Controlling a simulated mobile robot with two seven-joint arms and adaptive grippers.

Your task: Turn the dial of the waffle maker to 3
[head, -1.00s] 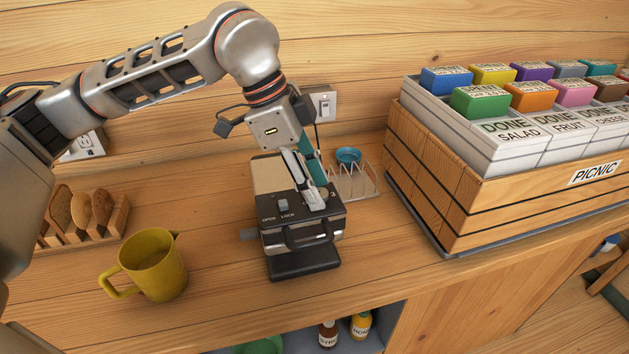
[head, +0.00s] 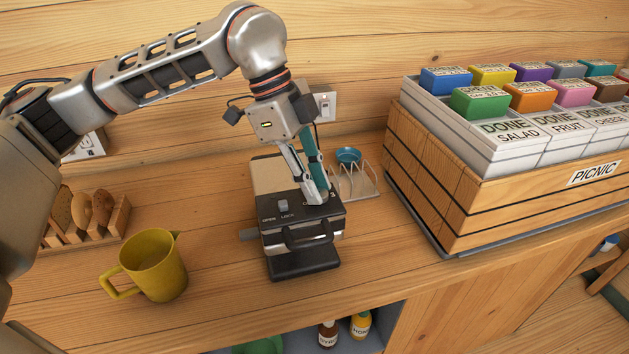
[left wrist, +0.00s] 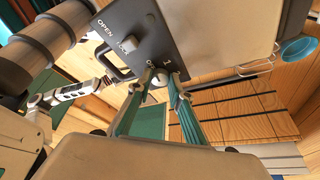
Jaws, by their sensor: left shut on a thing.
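The waffle maker (head: 304,266) stands on the wooden counter, with a dark front panel marked OPEN and LOCK beside a grey latch (head: 283,205). My left gripper (head: 317,198) reaches down to the right part of this panel, its fingers around the dial. In the left wrist view the fingertips (left wrist: 162,80) close on the small grey dial (left wrist: 160,77) from both sides. The fingers cover most of the dial and some markings, so I cannot read its setting. The panel (left wrist: 140,38) also shows there.
A yellow mug (head: 152,265) and a toast rack (head: 100,228) stand to the left. A wire rack (head: 355,183) with a teal cup (head: 348,156) is behind right. A large picnic crate (head: 470,205) fills the right. The counter's front edge is close to the waffle maker.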

